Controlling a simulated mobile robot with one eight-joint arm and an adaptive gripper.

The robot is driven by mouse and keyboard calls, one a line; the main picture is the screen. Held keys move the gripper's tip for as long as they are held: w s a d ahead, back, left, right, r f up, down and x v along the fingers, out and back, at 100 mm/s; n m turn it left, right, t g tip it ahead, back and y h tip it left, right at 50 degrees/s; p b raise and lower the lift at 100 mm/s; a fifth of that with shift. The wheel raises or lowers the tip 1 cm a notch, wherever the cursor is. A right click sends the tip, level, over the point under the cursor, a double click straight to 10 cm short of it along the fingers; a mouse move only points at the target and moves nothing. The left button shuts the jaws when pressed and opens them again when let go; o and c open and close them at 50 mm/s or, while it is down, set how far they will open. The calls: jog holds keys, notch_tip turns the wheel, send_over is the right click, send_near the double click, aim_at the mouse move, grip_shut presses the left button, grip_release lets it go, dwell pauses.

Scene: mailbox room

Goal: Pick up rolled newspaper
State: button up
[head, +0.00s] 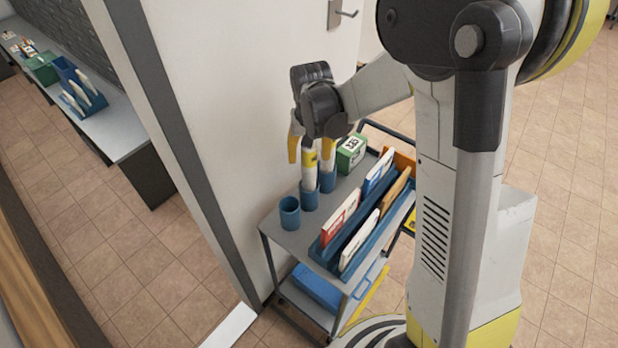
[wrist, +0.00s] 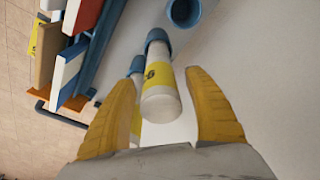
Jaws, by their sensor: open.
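A rolled newspaper (head: 309,172), white with a yellow band, stands upright in a blue cup (head: 309,199) on the cart's top. A second rolled newspaper (head: 327,163) stands in the blue cup behind it (head: 327,181). My gripper (head: 309,158) is over the nearer roll, with its yellow fingers apart. In the wrist view, my open gripper (wrist: 160,82) has the near roll (wrist: 160,95) between its fingers, with a gap to the right finger. The second roll (wrist: 137,118) is mostly hidden behind the left finger and the near roll.
An empty blue cup (head: 289,213) stands at the cart's near left corner. A blue rack (head: 329,250) with envelopes lies along the right side. A green box (head: 351,152) sits at the back. The wall (head: 250,120) is close on the left.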

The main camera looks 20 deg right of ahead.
aim_at(309, 176)
jog(key=f, duration=0.2)
jog(key=shift+w+f, duration=0.25)
jog(key=shift+f, duration=0.1)
jog(key=shift+s+r, duration=0.1)
grip_shut()
